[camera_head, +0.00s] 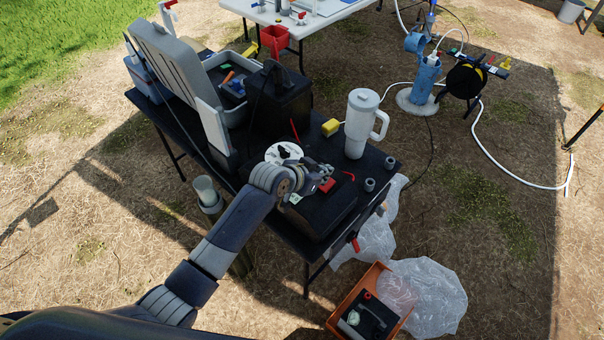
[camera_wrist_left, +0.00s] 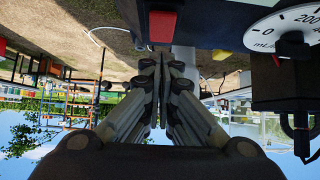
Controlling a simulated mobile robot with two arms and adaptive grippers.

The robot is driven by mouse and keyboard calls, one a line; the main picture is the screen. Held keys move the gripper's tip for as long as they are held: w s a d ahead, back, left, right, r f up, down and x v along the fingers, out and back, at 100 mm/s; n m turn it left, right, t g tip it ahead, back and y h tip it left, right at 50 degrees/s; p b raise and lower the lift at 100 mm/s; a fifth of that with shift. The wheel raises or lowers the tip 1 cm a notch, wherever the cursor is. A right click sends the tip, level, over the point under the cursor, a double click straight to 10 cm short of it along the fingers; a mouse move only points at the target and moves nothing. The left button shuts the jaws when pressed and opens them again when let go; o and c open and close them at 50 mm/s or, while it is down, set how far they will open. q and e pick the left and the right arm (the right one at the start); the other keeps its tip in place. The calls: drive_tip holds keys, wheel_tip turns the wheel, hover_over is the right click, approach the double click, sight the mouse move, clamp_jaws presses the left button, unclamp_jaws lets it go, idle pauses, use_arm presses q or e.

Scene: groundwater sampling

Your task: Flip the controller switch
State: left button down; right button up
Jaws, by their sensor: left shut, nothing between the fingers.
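A black box (camera_head: 322,214), which looks like the controller, sits at the near right part of the dark table. A red switch-like block (camera_head: 327,185) is on its top; it also shows in the left wrist view (camera_wrist_left: 162,26). A white dial marked in mL (camera_wrist_left: 284,28) is near it in that view, and a white disc (camera_head: 283,151) lies behind my left wrist in the head view. My left gripper (camera_head: 325,172) is shut and empty, close to the red block. In the wrist view its fingertips (camera_wrist_left: 153,52) appear apart from the block. I cannot tell the switch's position. My right gripper is out of view.
A white handled tumbler (camera_head: 360,124) and a yellow block (camera_head: 330,127) stand beyond the gripper. A black case (camera_head: 279,98) and grey bin (camera_head: 238,114) are farther back. An orange crate (camera_head: 338,320) and clear plastic bags (camera_head: 432,296) lie on the ground at the right.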

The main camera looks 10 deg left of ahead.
use_arm(q)
drive_tip(key=shift+b+v, duration=0.55)
drive_tip(key=shift+v, duration=0.25)
drive_tip(key=b+v, duration=0.1)
drive_tip(key=v, duration=0.7)
drive_tip(key=shift+s+a+f, duration=0.15)
drive_tip(key=shift+s+a, duration=0.1)
drive_tip(key=shift+s, duration=0.1)
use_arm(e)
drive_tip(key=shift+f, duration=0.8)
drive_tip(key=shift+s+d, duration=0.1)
